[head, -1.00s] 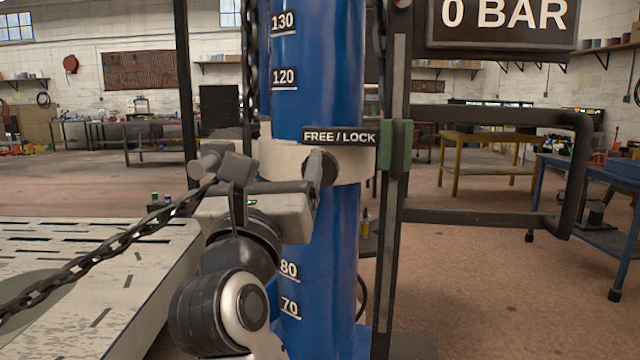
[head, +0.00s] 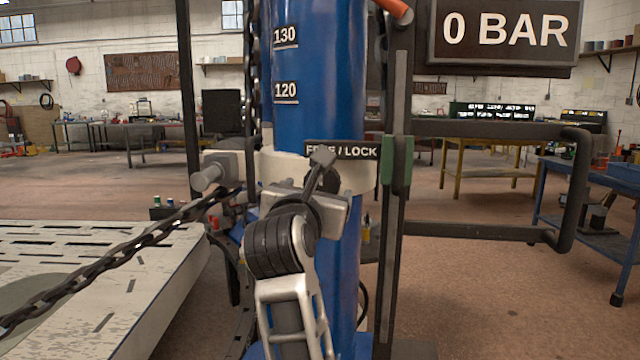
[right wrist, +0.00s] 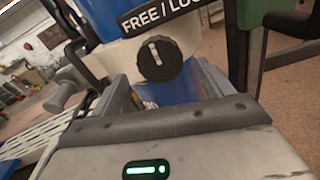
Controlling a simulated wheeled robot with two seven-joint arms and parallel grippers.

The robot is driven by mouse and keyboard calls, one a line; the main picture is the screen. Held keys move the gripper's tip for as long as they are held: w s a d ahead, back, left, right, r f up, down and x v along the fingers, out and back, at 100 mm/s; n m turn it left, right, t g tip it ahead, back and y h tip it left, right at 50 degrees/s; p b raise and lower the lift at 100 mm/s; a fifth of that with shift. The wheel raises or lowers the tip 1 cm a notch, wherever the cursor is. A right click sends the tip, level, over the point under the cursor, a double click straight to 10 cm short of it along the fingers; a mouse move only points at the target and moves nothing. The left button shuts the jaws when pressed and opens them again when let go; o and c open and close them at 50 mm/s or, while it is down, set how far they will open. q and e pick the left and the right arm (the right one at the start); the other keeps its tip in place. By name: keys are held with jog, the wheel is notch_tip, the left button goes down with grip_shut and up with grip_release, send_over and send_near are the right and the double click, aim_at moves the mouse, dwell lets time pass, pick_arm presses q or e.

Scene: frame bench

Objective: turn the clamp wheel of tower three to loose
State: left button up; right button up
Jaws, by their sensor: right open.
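The blue tower (head: 315,60) stands upright in the middle of the head view, with a pale collar (head: 365,175) around it. No tower number shows. The clamp wheel (right wrist: 160,60) is a dark round knob with a white mark, under the FREE / LOCK label (right wrist: 160,14). The mark stands roughly square to the label's line. In the head view the wheel is mostly hidden behind my right gripper (head: 325,170). In the right wrist view my open right gripper (right wrist: 165,88) has its fingers spread below the wheel, empty. My left gripper is out of view.
A grey cylindrical handle (head: 210,175) sticks out left of the collar. A chain (head: 120,255) runs down to the left over a slotted pale table (head: 110,240). A dark upright rail with a green block (head: 397,160) and a bar frame (head: 490,230) stand right.

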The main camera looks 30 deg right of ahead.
aim_at(321, 186)
jog(key=shift+x, duration=1.85)
jog(key=c, duration=1)
jog(key=shift+p, duration=0.35)
